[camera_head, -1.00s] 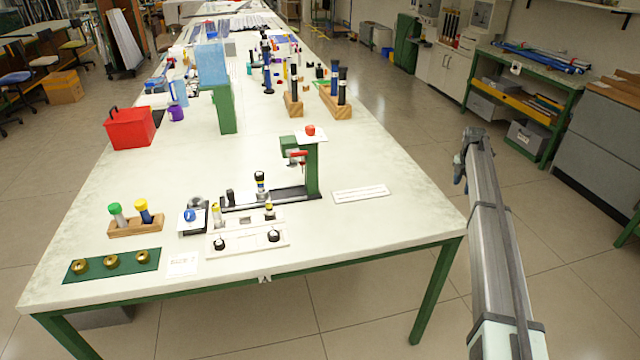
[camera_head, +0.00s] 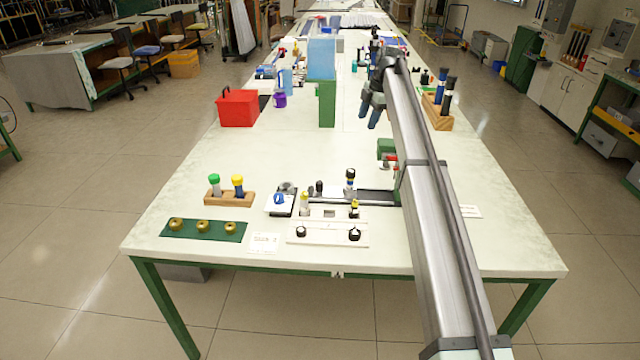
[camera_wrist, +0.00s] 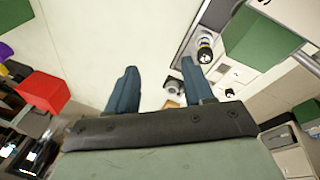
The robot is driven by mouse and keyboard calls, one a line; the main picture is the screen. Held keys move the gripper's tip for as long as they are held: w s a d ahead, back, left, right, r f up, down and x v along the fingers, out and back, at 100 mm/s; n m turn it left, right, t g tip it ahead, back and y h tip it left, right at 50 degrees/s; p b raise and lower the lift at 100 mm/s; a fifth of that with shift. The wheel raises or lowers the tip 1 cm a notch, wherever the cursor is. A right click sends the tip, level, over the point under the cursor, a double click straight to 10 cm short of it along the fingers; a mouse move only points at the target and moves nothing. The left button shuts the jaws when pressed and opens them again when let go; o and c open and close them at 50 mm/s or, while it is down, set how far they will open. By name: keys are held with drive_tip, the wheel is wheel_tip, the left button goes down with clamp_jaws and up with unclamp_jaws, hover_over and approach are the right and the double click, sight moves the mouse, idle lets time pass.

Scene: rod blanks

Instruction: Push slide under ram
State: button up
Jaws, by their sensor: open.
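The press (camera_head: 387,148) has a green head with a red part below it. It stands at the right end of a dark rail (camera_head: 375,196) and is partly hidden behind my arm. A black cylinder with a pale band (camera_head: 350,183) stands upright on the rail, left of the press; the slide beneath it is too small to make out. My gripper (camera_head: 370,112) is open and empty, above the table and beyond the press. In the wrist view its two blue fingers (camera_wrist: 159,68) are apart. The banded cylinder (camera_wrist: 205,50) and green press (camera_wrist: 258,38) show beyond the right finger.
A white plate with black knobs (camera_head: 328,232) lies in front of the rail. Left are a wooden block (camera_head: 228,199) with capped rods and a green mat (camera_head: 204,233) with brass rings. A red box (camera_head: 238,108) and a blue-topped green post (camera_head: 327,100) stand farther back.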

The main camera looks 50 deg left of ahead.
sight(319, 182)
drive_tip(key=s+a+f+m+h, duration=0.1)
drive_tip(key=s+a+f+m, duration=0.2)
drive_tip(key=s, duration=0.5)
drive_tip(key=s+a+f+m+h, duration=0.2)
drive_tip(key=s+f+m, duration=0.15)
drive_tip(key=s, duration=0.55)
drive_tip(key=shift+n+t, duration=0.25)
drive_tip(key=shift+t, duration=0.15)
wheel_tip(319, 182, down, 15)
drive_tip(key=shift+d+r, duration=0.1)
drive_tip(key=shift+d, duration=0.05)
drive_tip(key=shift+c, duration=0.4)
clamp_jaws()
